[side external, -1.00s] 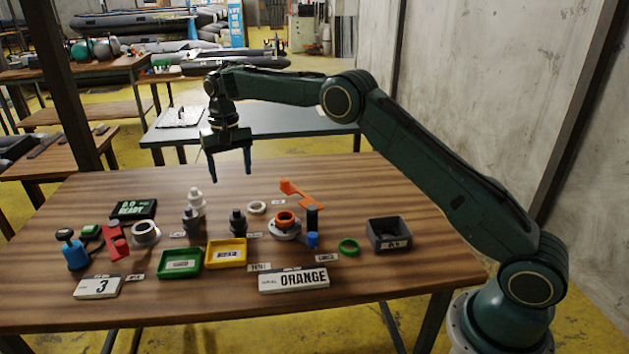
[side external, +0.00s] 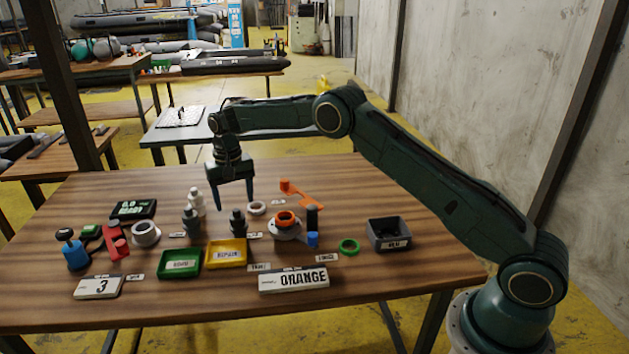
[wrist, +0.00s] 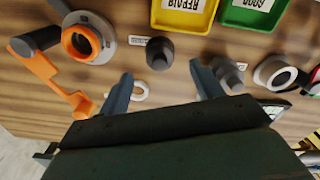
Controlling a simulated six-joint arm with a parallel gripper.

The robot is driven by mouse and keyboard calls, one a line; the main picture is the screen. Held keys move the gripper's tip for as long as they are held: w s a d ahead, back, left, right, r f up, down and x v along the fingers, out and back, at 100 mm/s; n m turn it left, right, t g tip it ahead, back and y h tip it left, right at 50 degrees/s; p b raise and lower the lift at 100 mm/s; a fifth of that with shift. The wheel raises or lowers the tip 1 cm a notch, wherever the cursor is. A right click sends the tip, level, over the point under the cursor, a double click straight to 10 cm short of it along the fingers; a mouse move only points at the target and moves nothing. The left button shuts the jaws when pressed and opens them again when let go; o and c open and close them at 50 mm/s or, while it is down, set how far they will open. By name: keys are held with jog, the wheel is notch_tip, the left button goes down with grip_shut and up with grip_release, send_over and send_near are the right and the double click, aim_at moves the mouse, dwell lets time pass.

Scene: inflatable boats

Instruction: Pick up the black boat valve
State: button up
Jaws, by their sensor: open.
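The black boat valve (side external: 238,222) stands upright on the wooden table, behind the yellow tray. It also shows in the wrist view (wrist: 160,53), just beyond the gap between my fingertips. My gripper (side external: 234,207) points down, open and empty, above and slightly behind the valve; in the wrist view its two fingers (wrist: 160,70) are spread wide. I see no contact with the valve. A dark grey valve (side external: 191,221) stands to its left, and appears close to one fingertip in the wrist view (wrist: 229,73). A white valve (side external: 196,202) stands behind the grey one.
The yellow tray (side external: 226,266) and green tray (side external: 180,274) lie in front. A white ring (side external: 257,208) lies behind right; a grey fixture with an orange ring (side external: 285,225) stands right. A dark box (side external: 388,247) sits further right. The table's back is mostly clear.

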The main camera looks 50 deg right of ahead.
aim_at(236, 210)
jog(key=shift+f, duration=0.55)
jog(key=shift+f, duration=0.1)
jog(key=shift+f, duration=2.5)
jog(key=shift+c, duration=0.5)
jog(key=c, duration=1)
